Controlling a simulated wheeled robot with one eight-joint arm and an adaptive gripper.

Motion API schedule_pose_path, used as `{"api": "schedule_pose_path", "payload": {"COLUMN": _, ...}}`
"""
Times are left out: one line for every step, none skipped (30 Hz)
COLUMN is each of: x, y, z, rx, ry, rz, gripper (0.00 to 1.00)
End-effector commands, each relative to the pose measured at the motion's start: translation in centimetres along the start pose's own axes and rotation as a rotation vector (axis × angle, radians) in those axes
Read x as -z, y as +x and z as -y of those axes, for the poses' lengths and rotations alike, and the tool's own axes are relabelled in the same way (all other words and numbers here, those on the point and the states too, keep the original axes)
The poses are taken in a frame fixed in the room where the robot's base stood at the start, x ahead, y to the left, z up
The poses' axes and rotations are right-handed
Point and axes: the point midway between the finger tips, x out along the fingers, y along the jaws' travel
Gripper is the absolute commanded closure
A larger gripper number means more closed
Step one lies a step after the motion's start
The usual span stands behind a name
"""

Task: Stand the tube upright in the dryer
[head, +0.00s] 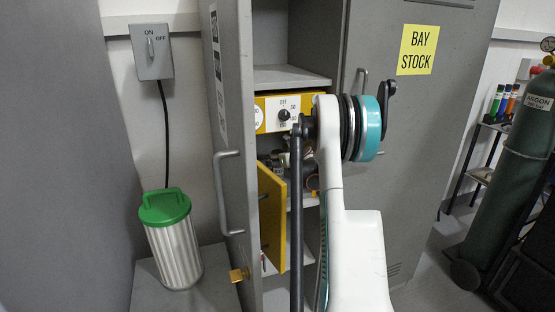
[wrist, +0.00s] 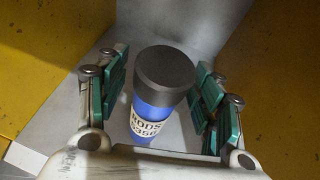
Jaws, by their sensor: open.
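The tube (wrist: 160,95) has a blue body, a dark grey cap and a white label reading RODS. In the wrist view it appears to stand upright, cap towards the camera; its base is hidden. My gripper (wrist: 163,82) is open, with green-padded fingers on both sides of the tube. Narrow gaps show beside it, though I cannot tell whether the right finger touches the cap. The yellow dryer (head: 305,101) sits inside the grey cabinet, its yellow door (head: 272,220) open. My arm reaches into it and hides the gripper and tube in the head view.
Yellow walls (wrist: 45,55) flank the gripper closely, with a bare grey surface between them. The cabinet door (head: 230,150) stands open to the left. A green-lidded ribbed canister (head: 175,255) stands beside it. A green argon cylinder (head: 515,165) stands at far right.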

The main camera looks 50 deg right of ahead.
Motion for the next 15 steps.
{"api": "schedule_pose_path", "payload": {"x": -0.3, "y": -0.1, "z": 0.0, "rx": 0.000, "ry": 0.000, "rz": 0.000, "gripper": 0.39}}
{"api": "schedule_pose_path", "payload": {"x": -0.4, "y": -0.3, "z": 0.0, "rx": 0.000, "ry": 0.000, "rz": 0.000, "gripper": 0.39}}
{"api": "schedule_pose_path", "payload": {"x": -0.4, "y": -0.8, "z": 0.1, "rx": 0.001, "ry": 0.000, "rz": 0.000, "gripper": 0.39}}
{"api": "schedule_pose_path", "payload": {"x": -0.4, "y": -1.2, "z": 0.0, "rx": 0.001, "ry": 0.000, "rz": 0.000, "gripper": 0.39}}
{"api": "schedule_pose_path", "payload": {"x": -0.4, "y": -1.7, "z": 0.0, "rx": 0.001, "ry": 0.001, "rz": 0.000, "gripper": 0.39}}
{"api": "schedule_pose_path", "payload": {"x": -0.4, "y": -2.4, "z": 0.0, "rx": 0.001, "ry": 0.001, "rz": 0.000, "gripper": 0.39}}
{"api": "schedule_pose_path", "payload": {"x": -0.4, "y": -3.0, "z": 0.0, "rx": 0.001, "ry": 0.001, "rz": 0.000, "gripper": 0.39}}
{"api": "schedule_pose_path", "payload": {"x": -0.5, "y": -3.6, "z": 0.1, "rx": 0.002, "ry": 0.002, "rz": 0.000, "gripper": 0.39}}
{"api": "schedule_pose_path", "payload": {"x": -0.5, "y": -4.5, "z": 0.1, "rx": 0.002, "ry": 0.002, "rz": 0.001, "gripper": 0.39}}
{"api": "schedule_pose_path", "payload": {"x": -0.5, "y": -5.2, "z": 0.1, "rx": 0.002, "ry": 0.001, "rz": 0.001, "gripper": 0.39}}
{"api": "schedule_pose_path", "payload": {"x": -0.5, "y": -5.8, "z": 0.1, "rx": 0.002, "ry": 0.001, "rz": 0.000, "gripper": 0.39}}
{"api": "schedule_pose_path", "payload": {"x": -0.5, "y": -6.6, "z": 0.0, "rx": 0.001, "ry": 0.001, "rz": 0.000, "gripper": 0.39}}
{"api": "schedule_pose_path", "payload": {"x": -0.4, "y": -7.2, "z": 0.1, "rx": 0.001, "ry": 0.001, "rz": 0.000, "gripper": 0.39}}
{"api": "schedule_pose_path", "payload": {"x": -0.4, "y": -7.8, "z": 0.1, "rx": 0.002, "ry": 0.001, "rz": 0.000, "gripper": 0.39}}
{"api": "schedule_pose_path", "payload": {"x": -0.4, "y": -8.6, "z": 0.1, "rx": 0.002, "ry": 0.001, "rz": 0.000, "gripper": 0.39}}
